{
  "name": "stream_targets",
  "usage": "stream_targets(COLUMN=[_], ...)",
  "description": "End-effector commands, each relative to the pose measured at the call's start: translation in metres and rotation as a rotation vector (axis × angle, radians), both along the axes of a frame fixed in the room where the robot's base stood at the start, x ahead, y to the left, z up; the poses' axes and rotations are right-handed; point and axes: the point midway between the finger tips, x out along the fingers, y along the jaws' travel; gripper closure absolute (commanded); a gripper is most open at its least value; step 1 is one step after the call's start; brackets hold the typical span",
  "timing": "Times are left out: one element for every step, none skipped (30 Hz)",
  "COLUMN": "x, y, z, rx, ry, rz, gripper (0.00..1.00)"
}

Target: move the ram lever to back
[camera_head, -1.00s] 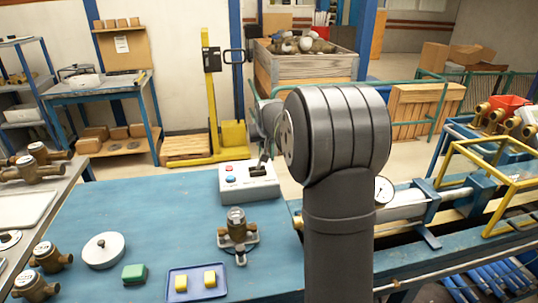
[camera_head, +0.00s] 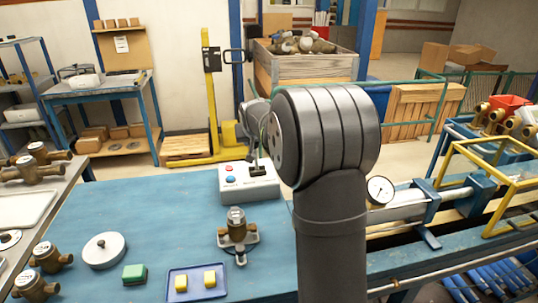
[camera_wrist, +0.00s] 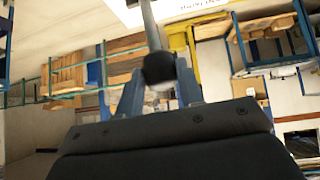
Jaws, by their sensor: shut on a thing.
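The grey control box (camera_head: 246,190) stands on the blue bench, with a red and a blue button at its left and a dark lever slot at its right. The ram lever is a thin grey rod with a black ball knob, seen close in the wrist view (camera_wrist: 158,68). My gripper (camera_wrist: 159,80) is shut on the lever at its knob, with one finger on each side. In the head view my gripper is mostly hidden by my own arm, above the right part of the box.
A brass meter (camera_head: 237,228) stands on the bench in front of the box. A blue tray (camera_head: 196,294) with yellow blocks, a green block (camera_head: 134,274) and a white round disc (camera_head: 103,250) lie nearer. A pressure gauge (camera_head: 380,190) is at the right.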

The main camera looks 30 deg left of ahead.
Motion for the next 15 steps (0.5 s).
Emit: stream_targets(x=[-0.0027, -0.0035, -0.0042, -0.0045, -0.0047, -0.0049, -0.005, -0.0053, -0.0059, -0.0065, -0.0072, -0.0085, -0.0094, -0.0105, -0.012], y=[0.0026, 0.0034, 0.0042, 0.0045, 0.0047, 0.0048, 0.0051, 0.0053, 0.006, 0.0067, 0.0075, 0.0087, 0.0097, 0.0108, 0.0123], z=[-0.0004, -0.0002, -0.0001, 0.0, 0.0, 0.0, 0.0, -0.0001, -0.0002, -0.0004, -0.0006, -0.0011, -0.0014, -0.0017, -0.0021], rx=[0.0, 0.0, -0.001, 0.0, 0.001, 0.001, 0.001, 0.0, 0.0, 0.0, 0.0, 0.0, 0.0, 0.0, 0.0], ry=[0.001, 0.001, 0.001, 0.0, 0.001, 0.001, 0.001, 0.0, 0.0, 0.0, 0.0, 0.0, 0.0, 0.0, 0.0], rz=[0.002, 0.002, 0.001, 0.001, 0.001, 0.001, 0.001, 0.0, 0.0, 0.0, 0.0, 0.001, 0.001, 0.001, 0.001], gripper=[0.86, 0.86, 0.86, 0.86, 0.86, 0.86, 0.86, 0.86, 0.86, 0.86, 0.86, 0.86, 0.86, 0.86, 0.86])
